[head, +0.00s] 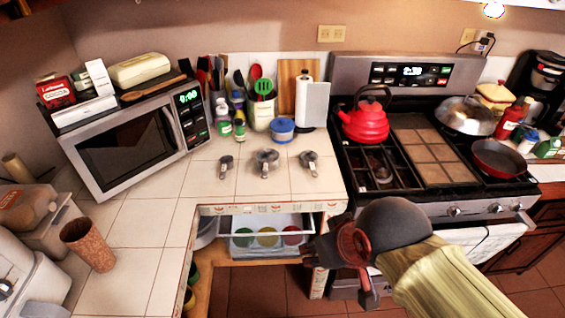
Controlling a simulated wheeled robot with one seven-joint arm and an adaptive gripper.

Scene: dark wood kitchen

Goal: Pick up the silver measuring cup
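Several silver measuring cups would match the task's name; three silver metal cups with short handles lie on the white tiled counter in the head view: a left one (226,165), a middle one (266,160) and a right one (308,161). The middle one looks largest. My gripper (312,250) is dark and low at the right end of the open drawer, below and in front of the right cup and apart from all three. My wrist and arm hide part of it, so its opening is unclear.
The open drawer (235,221) holds green, yellow and red round things. A microwave (130,140) stands left, a utensil crock (259,112) and blue-lidded container (282,128) behind the cups. The stove with a red kettle (366,122) is right. Counter around the cups is clear.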

